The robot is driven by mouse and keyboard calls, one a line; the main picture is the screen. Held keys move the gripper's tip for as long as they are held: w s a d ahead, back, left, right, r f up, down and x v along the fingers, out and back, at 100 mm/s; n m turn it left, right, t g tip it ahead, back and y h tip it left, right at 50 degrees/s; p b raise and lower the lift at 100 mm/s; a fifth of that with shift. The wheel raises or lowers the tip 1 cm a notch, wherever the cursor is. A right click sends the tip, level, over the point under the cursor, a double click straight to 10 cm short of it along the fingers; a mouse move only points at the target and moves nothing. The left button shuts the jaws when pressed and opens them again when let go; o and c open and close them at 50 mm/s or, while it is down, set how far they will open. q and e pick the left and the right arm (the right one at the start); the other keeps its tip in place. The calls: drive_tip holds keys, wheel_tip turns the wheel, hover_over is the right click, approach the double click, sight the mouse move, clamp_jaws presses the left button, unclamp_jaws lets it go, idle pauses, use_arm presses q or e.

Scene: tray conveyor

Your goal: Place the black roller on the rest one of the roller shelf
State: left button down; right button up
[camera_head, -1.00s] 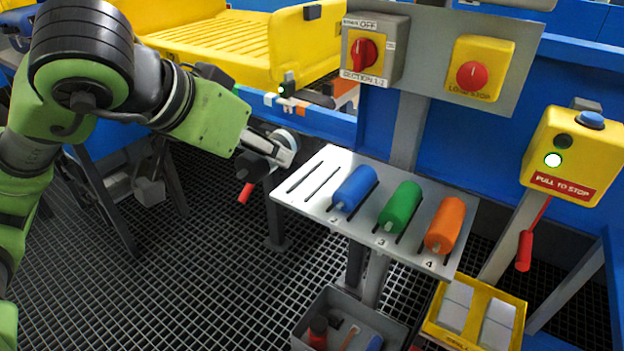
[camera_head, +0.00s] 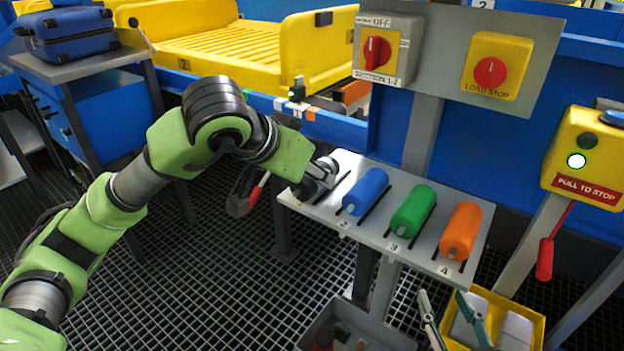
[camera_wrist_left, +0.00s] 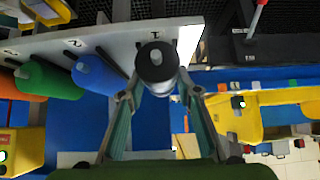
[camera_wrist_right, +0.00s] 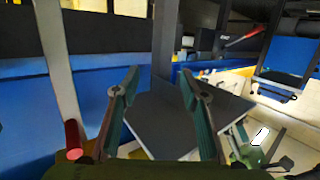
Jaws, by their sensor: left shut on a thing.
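The roller shelf (camera_head: 345,222) is a grey sloped plate with slotted, numbered rests. Blue (camera_head: 366,191), green (camera_head: 413,211) and orange (camera_head: 461,231) rollers lie on rests 2, 3 and 4. My left gripper (camera_head: 314,182) is shut on the black roller (camera_head: 303,189) at the shelf's left end. In the left wrist view the black roller (camera_wrist_left: 155,62) is between the fingertips, at the rest marked 1. I cannot tell whether it touches the shelf. My right gripper (camera_head: 446,306) is open and empty, low in front of the shelf; its spread fingers show in the right wrist view (camera_wrist_right: 150,90).
A grey bin (camera_head: 385,330) and a yellow box (camera_head: 492,318) stand below the shelf. Switch boxes (camera_head: 386,50) and a yellow stop box (camera_head: 590,155) with a red handle (camera_head: 545,258) are behind and to the right. A yellow conveyor tray (camera_head: 290,45) lies behind.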

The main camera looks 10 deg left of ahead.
use_arm(q)
drive_tip(key=shift+f, duration=0.25)
use_arm(e)
drive_tip(key=shift+w+a+r+t, duration=0.15)
drive_tip(key=shift+r+t, duration=0.25)
drive_tip(key=shift+r, duration=0.3)
drive_tip(key=shift+r, duration=0.2)
use_arm(q)
drive_tip(key=shift+f, duration=0.1)
drive_tip(key=c, duration=1.5)
unclamp_jaws()
use_arm(e)
drive_tip(key=shift+a+r+t, duration=0.1)
drive_tip(key=shift+r+t, duration=0.2)
drive_tip(key=shift+r, duration=0.1)
use_arm(q)
drive_tip(key=p+v, duration=0.1)
drive_tip(key=v, duration=0.3)
drive_tip(key=p+v, duration=0.1)
drive_tip(key=v, duration=0.7)
use_arm(e)
drive_tip(key=s+d+f+g+h, duration=0.1)
drive_tip(key=s+d+f+g, duration=0.2)
drive_tip(key=f, duration=0.9)
drive_tip(key=s+g, duration=0.3)
drive_tip(key=g, duration=0.1)
drive_tip(key=shift+d+h, duration=0.15)
drive_tip(key=shift+h, duration=0.25)
